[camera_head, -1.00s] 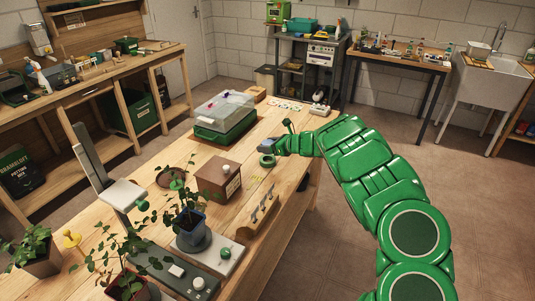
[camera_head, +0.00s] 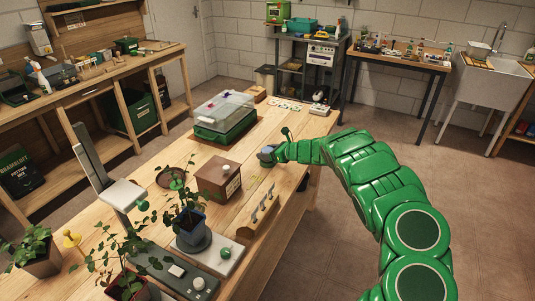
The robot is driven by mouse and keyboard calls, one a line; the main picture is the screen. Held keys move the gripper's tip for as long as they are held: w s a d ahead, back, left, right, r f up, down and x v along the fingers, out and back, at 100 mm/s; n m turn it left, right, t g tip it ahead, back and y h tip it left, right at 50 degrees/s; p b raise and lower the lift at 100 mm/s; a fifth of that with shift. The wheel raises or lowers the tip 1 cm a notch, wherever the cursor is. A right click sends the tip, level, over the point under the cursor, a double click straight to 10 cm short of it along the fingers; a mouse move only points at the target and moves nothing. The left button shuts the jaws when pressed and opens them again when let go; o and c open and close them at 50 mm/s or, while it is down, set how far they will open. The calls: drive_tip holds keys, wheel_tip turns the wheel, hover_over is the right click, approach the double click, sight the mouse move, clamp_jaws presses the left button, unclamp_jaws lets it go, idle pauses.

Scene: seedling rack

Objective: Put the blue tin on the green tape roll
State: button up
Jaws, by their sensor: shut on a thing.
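My gripper (camera_head: 275,153) is over the wooden workbench, toward its right edge and behind the brown box. It is shut on the blue tin (camera_head: 266,154), which shows as a small blue-grey shape at the fingertips. The green tape roll does not show clearly; the tin and gripper cover the place where it lay. I cannot tell whether the tin touches the roll or is held just above it.
A brown box (camera_head: 219,181) stands nearby at front left. A clear-lidded green propagator (camera_head: 224,118) is behind left. A wooden rack with hooks (camera_head: 262,212) and a potted plant (camera_head: 193,232) are nearer. The bench right of the propagator is mostly bare.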

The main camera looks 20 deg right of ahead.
drive_tip(key=shift+f, duration=0.25)
drive_tip(key=o, duration=1.1)
drive_tip(key=shift+f, duration=0.1)
drive_tip(key=shift+v, duration=0.8)
drive_tip(key=v, duration=1)
drive_tip(key=shift+r, duration=0.25)
drive_tip(key=shift+s+d, duration=0.1)
drive_tip(key=shift+s, duration=0.05)
